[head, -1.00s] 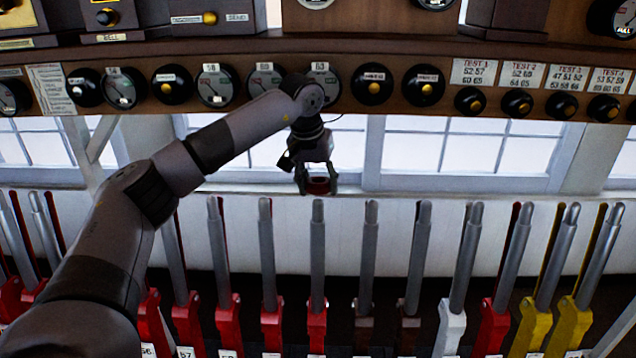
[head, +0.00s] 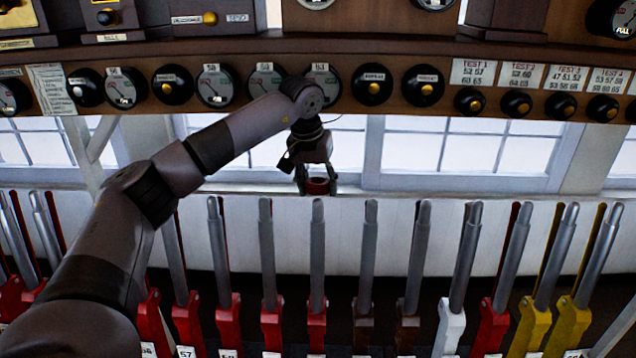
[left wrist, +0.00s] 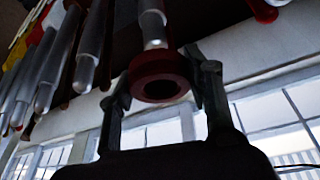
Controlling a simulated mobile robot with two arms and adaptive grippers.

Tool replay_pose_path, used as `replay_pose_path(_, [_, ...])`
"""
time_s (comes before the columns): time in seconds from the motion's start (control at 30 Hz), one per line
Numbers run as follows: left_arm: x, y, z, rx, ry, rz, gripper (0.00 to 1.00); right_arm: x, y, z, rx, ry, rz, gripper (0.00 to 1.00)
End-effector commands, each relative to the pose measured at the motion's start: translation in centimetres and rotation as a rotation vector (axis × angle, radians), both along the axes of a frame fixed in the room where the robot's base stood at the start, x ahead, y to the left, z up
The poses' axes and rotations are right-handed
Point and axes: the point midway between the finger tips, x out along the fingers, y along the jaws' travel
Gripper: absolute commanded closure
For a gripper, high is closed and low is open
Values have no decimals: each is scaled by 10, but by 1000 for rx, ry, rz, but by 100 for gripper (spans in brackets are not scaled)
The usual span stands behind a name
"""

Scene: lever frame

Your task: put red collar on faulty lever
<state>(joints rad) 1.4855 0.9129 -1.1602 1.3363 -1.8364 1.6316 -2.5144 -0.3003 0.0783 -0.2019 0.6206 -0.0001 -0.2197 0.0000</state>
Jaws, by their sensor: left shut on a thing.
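The red collar (head: 318,186) is a dark red ring with an open hole. My left gripper (head: 317,184) is shut on it and holds it just above the tip of a grey lever (head: 317,250) with a red base. In the left wrist view the collar (left wrist: 158,78) sits between the two fingers (left wrist: 160,85), with a lever tip (left wrist: 153,30) right behind it. I cannot tell there whether the collar touches the lever. No mark in these views tells me which lever is faulty. My right gripper is not in view.
Other levers stand close on both sides, with red, brown, white (head: 450,325) and yellow (head: 533,325) bases. A wooden shelf (head: 345,105) with dials and knobs runs above my gripper. Windows (head: 470,150) lie behind.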

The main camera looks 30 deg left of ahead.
Motion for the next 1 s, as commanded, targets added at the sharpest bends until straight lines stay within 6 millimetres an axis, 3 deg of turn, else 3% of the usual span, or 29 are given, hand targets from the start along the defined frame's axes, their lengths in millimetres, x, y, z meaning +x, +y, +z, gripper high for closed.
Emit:
replay_pose_path(0.43, [0,0,-2,0,0,0,78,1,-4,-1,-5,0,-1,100])
replay_pose_path(1.0, [-3,-1,-19,0,0,1,78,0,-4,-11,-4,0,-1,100])
